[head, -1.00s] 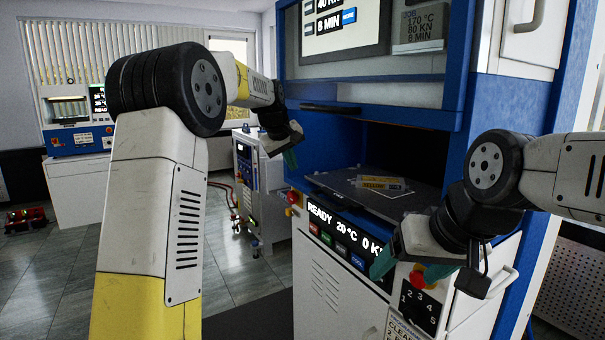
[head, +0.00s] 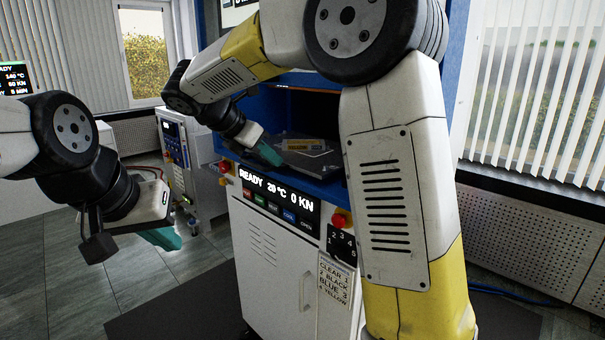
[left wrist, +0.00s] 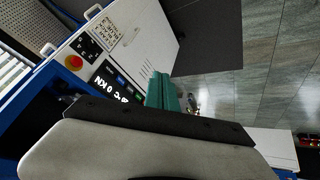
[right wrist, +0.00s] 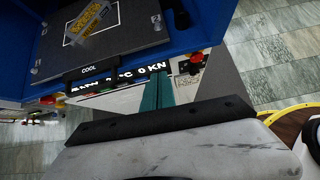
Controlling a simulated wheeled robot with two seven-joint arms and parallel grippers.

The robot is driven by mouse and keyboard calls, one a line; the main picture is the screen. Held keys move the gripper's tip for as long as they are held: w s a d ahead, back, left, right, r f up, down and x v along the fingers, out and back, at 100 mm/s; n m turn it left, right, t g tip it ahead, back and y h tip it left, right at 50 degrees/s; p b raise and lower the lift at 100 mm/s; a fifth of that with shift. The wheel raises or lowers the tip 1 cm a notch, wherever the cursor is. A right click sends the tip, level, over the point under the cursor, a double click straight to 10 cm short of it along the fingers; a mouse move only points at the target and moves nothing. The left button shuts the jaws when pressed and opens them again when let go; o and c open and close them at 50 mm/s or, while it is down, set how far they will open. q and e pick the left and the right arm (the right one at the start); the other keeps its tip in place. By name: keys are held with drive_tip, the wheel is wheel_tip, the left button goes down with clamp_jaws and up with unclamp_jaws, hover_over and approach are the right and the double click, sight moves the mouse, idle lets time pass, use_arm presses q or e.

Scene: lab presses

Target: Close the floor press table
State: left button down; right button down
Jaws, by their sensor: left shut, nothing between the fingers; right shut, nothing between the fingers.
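The floor press (head: 280,250) is blue and white, with a front panel (head: 275,198) reading READY 20°C 0 KN. Its dark table (head: 325,160) lies in the opening and carries a yellow-labelled piece. In the right wrist view the table (right wrist: 120,45) is at the upper left with the labelled piece (right wrist: 88,22) on it. My right gripper (head: 272,155) is shut and empty, near the table's left front edge; contact cannot be told. My left gripper (head: 165,240) is shut and empty, left of the press and apart from it. In the left wrist view the front panel (left wrist: 115,85) shows sideways.
A red emergency button (head: 341,219) and a keypad (head: 341,243) are at the panel's right. A control cabinet (head: 178,150) stands to the left of the press. A dark mat (head: 170,310) lies on the tiled floor. Windows (head: 540,90) are at the right.

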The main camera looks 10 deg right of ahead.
sight(340, 161)
use_arm(q)
drive_tip(key=shift+s+f, duration=0.35)
drive_tip(key=shift+s, duration=0.25)
use_arm(e)
drive_tip(key=w+d+r+x, duration=0.1)
drive_tip(key=r+x, duration=0.1)
drive_tip(key=x, duration=1)
drive_tip(key=shift+w+d+n, duration=0.3)
drive_tip(key=shift+w+d, duration=0.05)
drive_tip(key=shift+w, duration=0.15)
drive_tip(key=shift+f, duration=0.1)
drive_tip(key=w+d, duration=0.2)
drive_tip(key=d, duration=0.1)
drive_tip(key=w+d, duration=0.3)
drive_tip(key=d, duration=0.1)
drive_tip(key=w+d, duration=0.3)
drive_tip(key=d, duration=0.1)
drive_tip(key=shift+w+d, duration=0.25)
drive_tip(key=shift+d, duration=0.15)
